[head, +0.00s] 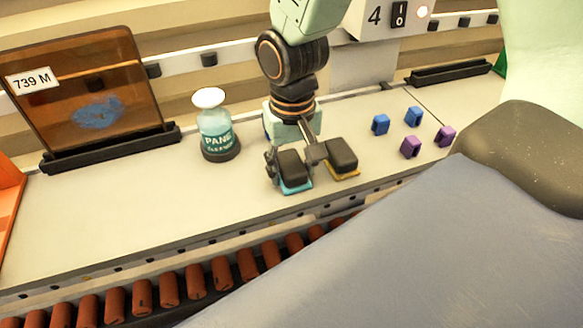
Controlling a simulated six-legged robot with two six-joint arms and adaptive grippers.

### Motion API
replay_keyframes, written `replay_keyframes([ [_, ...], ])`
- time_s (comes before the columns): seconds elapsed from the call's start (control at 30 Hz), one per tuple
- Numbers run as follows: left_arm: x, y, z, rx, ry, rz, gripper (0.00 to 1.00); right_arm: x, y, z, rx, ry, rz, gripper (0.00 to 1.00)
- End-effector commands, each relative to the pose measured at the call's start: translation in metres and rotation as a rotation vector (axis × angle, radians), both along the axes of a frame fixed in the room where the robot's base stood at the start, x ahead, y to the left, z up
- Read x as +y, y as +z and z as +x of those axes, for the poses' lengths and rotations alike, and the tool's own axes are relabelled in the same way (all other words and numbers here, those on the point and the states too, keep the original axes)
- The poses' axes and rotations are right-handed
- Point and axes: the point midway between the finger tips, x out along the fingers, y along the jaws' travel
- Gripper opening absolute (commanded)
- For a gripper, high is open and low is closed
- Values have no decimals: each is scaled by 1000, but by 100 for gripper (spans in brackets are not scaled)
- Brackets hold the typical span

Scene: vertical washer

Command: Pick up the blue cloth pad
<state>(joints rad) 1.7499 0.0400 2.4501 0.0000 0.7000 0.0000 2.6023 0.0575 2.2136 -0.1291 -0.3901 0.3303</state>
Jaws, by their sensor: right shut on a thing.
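The blue cloth pad (296,187) is a light-blue pad under a black block-shaped grip, on the pale bench near its front edge. My right gripper (291,164) comes down from above. Its fingers are on either side of the black grip and shut on it. The pad looks to be at or very near the bench surface; I cannot tell whether it is lifted. My left gripper is not in view.
A yellow pad with a black grip (342,155) sits close on the right. Blue (381,124) and purple (411,147) clips lie right. A roller row (195,281) runs in front.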

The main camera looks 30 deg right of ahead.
Motion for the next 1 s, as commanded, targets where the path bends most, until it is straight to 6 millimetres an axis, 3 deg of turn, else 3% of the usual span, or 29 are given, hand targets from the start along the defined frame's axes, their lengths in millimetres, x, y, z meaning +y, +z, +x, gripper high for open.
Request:
replay_keyframes([
  [0.27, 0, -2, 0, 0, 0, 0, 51, 0, 10, 1, -2, 0, 0, 15],
  [0.7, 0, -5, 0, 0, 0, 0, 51, 0, 87, 0, -3, 0, -1, 15],
  [1.0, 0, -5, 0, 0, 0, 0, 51, 0, 101, -1, 0, 0, 0, 15],
])
